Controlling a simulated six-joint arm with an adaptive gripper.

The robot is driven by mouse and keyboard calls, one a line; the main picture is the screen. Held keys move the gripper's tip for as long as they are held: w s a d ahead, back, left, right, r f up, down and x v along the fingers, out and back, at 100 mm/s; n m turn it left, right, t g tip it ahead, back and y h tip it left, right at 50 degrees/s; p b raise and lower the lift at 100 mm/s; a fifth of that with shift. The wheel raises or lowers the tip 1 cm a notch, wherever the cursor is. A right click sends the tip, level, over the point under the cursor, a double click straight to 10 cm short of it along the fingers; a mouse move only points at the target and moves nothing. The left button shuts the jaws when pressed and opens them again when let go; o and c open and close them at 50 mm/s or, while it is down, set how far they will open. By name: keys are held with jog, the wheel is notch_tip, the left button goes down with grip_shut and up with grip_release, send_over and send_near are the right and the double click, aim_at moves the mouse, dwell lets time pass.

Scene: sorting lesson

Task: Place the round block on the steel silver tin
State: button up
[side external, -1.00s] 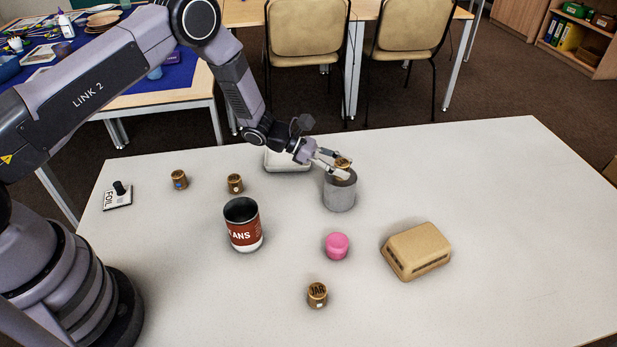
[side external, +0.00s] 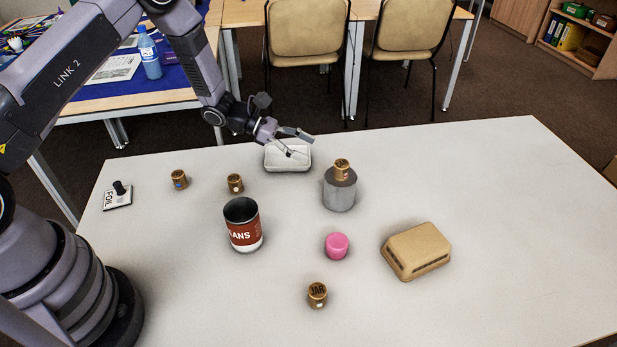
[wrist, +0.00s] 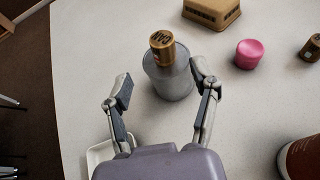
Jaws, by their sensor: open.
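A small round wooden block (side external: 342,169) with dark lettering on top stands upright on the steel silver tin (side external: 340,195). In the wrist view the block (wrist: 162,47) rests on top of the tin (wrist: 172,84), toward its far edge. My gripper (side external: 304,145) is open and empty, up and to the left of the tin, above the white tray. In the wrist view my gripper (wrist: 161,92) has its fingers spread wide, with nothing between the pads and the tin beyond them. Other similar round wooden blocks stand on the table: two at the left (side external: 179,180) (side external: 235,184) and one at the front (side external: 317,294).
A red-labelled can (side external: 242,226), a pink round piece (side external: 337,246) and a tan box (side external: 416,251) stand around the middle. A white tray (side external: 288,168) lies at the back edge. A FOIL card with a black knob (side external: 118,196) is far left. The table's right side is clear.

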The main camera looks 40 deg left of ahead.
jog(key=s+a+r+m+g+y, duration=0.1)
jog(key=s+r+m+g+y, duration=0.1)
jog(key=s+r+m, duration=0.75)
jog(key=s+a+r+m+g+y, duration=0.1)
jog(key=s+r+m+g+y, duration=0.2)
jog(key=s+r, duration=0.7)
jog(key=s+a+r+m+t+y, duration=0.2)
jog(key=s+a+r+m+y, duration=0.1)
jog(key=s, duration=0.4)
jog(key=s+a+r+m+t+y, duration=0.3)
jog(key=s+a+r+m+y, duration=0.1)
jog(key=s+a+r+m, duration=0.2)
jog(key=shift+s+a+m+y, duration=0.3)
jog(key=shift+s+a+m, duration=0.25)
jog(key=shift+s+a, duration=0.4)
